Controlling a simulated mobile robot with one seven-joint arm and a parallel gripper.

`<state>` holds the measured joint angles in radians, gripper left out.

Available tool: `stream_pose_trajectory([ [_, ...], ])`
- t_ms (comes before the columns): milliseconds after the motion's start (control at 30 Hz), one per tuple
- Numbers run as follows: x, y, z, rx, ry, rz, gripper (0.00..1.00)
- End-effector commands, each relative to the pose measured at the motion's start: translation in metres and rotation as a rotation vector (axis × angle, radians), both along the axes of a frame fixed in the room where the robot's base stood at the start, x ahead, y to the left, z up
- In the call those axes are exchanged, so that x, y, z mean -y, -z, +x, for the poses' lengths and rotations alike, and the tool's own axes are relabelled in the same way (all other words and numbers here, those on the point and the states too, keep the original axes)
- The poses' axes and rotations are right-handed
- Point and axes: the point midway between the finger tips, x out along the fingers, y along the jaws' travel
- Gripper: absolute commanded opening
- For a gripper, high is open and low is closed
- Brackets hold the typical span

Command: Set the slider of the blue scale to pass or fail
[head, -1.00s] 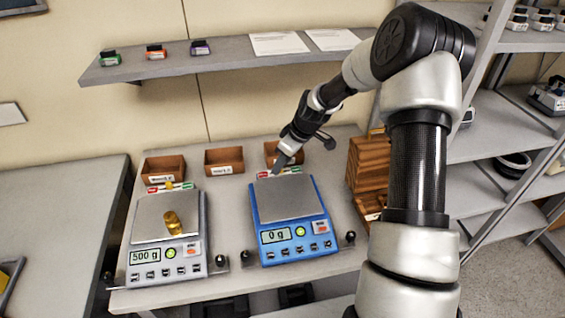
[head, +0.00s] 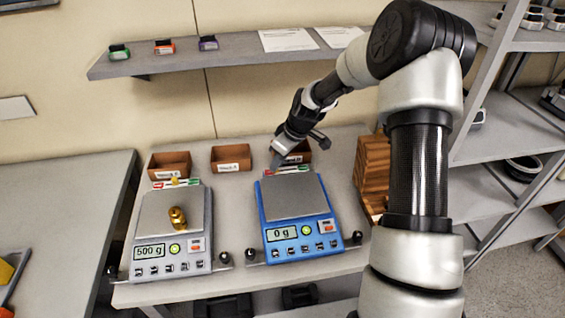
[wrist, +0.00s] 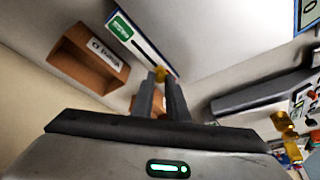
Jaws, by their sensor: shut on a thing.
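The blue scale (head: 296,238) stands on the table with a grey pan and reads 0 g. Behind its pan is a slider strip (head: 296,169), with red at the left end and green at the right in the head view. My gripper (head: 276,163) is at the left part of this strip. The knob is away from the green label (wrist: 120,28). The red end is hidden behind the fingers in that view.
A grey scale (head: 172,250) on the left reads 500 g and bears a brass weight (head: 177,217). Small wooden boxes (head: 231,157) stand behind the scales. A wooden stack (head: 374,170) is right of the blue scale. A shelf (head: 230,52) hangs above.

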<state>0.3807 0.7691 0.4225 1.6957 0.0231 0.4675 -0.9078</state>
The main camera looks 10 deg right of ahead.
Motion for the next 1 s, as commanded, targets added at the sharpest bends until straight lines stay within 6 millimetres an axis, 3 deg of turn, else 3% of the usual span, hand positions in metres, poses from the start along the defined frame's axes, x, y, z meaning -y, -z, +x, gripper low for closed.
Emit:
stream_pose_trajectory([
  [33, -0.004, -0.001, 0.000, 0.000, -0.003, 0.004, 0.00],
  [67, -0.004, -0.001, 0.000, 0.000, -0.003, 0.004, 0.15],
  [100, -0.004, -0.001, 0.000, 0.000, -0.004, 0.004, 0.22],
  [200, -0.004, -0.001, 0.000, 0.000, -0.004, 0.004, 0.33],
  [567, 0.000, -0.006, -0.001, 0.001, -0.003, 0.002, 0.33],
  [767, 0.010, -0.039, -0.010, 0.004, -0.001, 0.000, 0.33],
  [1000, 0.027, -0.095, -0.027, 0.005, 0.000, 0.001, 0.33],
])
